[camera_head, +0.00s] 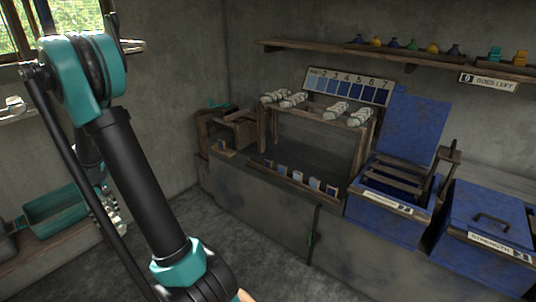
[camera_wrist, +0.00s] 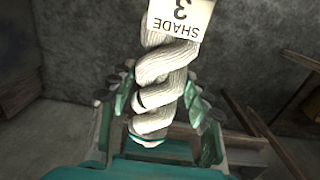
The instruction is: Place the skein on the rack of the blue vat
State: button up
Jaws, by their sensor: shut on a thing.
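In the wrist view my gripper (camera_wrist: 165,100) is shut on a white twisted skein (camera_wrist: 166,72). The skein carries a white tag reading "SHADE 3" (camera_wrist: 181,15), upside down in this view. The vat's front label is too small to read.
A wooden frame (camera_head: 272,135) on the counter holds several white skeins (camera_head: 290,98) under a numbered shade board (camera_head: 348,86). A second blue vat (camera_head: 490,218) with a shut lid stands right of the open one. A shelf (camera_head: 380,55) with small jars runs above.

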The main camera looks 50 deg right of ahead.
aim_at(384, 168)
jog(key=z, duration=0.4)
jog(key=i+z, duration=0.1)
jog(key=z, duration=0.25)
jog(key=i+j+z, duration=0.1)
jog(key=z, duration=0.7)
